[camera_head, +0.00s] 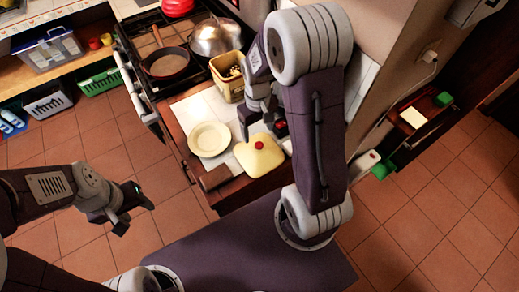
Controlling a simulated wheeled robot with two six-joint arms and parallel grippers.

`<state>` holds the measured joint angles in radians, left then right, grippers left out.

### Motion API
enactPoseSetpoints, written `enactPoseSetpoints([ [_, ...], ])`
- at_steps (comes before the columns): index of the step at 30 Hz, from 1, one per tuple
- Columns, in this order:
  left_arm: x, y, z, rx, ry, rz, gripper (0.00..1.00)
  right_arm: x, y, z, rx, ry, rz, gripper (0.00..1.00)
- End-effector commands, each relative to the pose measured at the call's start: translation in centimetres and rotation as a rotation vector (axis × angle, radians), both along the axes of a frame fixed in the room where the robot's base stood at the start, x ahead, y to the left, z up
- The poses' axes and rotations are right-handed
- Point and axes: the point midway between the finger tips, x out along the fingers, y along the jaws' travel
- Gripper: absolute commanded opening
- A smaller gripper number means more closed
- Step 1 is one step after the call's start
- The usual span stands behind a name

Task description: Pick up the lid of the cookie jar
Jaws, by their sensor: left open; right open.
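A pale yellow, square lid (262,158) with a red knob lies on the counter near its front edge. A yellow, open-topped jar (228,87) with something inside stands farther back on the counter, near the stove. My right gripper (259,124) is open and empty, just behind and above the lid, pointing down. Its arm hides part of the counter to the right. My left gripper (128,213) is open and empty over the floor, left of the counter and away from the lid.
A cream plate (209,139) lies left of the lid. A brown wooden object (215,178) lies at the counter's front edge. A pan (166,63) and a metal lidded pot (214,37) stand on the stove. A shelf with bins (48,50) is at far left.

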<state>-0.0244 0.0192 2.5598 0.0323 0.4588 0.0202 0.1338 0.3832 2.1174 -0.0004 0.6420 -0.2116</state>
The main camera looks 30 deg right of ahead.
Motion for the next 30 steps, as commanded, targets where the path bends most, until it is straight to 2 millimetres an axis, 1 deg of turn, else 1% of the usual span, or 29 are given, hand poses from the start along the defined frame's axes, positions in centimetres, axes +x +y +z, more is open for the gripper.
enactPoseSetpoints([
  [2,0.0,0.0,0.1,0.000,0.000,0.000,0.51,-0.1,0.0,-0.7,0.001,0.003,0.000,0.73],
  [7,0.0,0.0,0.3,0.000,0.000,0.000,0.51,-0.1,0.0,-3.3,0.001,0.003,0.000,0.73],
  [12,0.0,0.0,0.4,0.000,0.000,0.000,0.51,-0.1,0.0,-4.0,0.000,0.001,0.000,0.73],
  [14,0.0,0.0,0.6,0.000,0.000,0.000,0.51,-0.2,0.1,-4.6,0.001,0.003,0.000,0.73],
  [18,0.0,0.0,1.2,0.000,0.000,0.000,0.51,-0.4,0.2,-7.2,0.001,0.005,0.000,0.73],
  [21,0.0,0.0,1.1,0.000,0.000,0.000,0.51,-0.3,0.2,-8.6,0.001,0.003,0.000,0.73],
  [24,0.0,0.0,1.1,0.000,0.000,0.000,0.51,-0.3,0.2,-9.1,0.000,0.000,0.000,0.73],
  [29,0.0,0.0,1.1,0.000,0.000,0.000,0.51,-0.2,0.2,-9.1,0.000,-0.001,0.000,0.73],
  [30,0.0,0.0,1.1,0.000,0.000,0.000,0.51,-0.2,0.2,-9.1,0.000,-0.001,0.000,0.62],
])
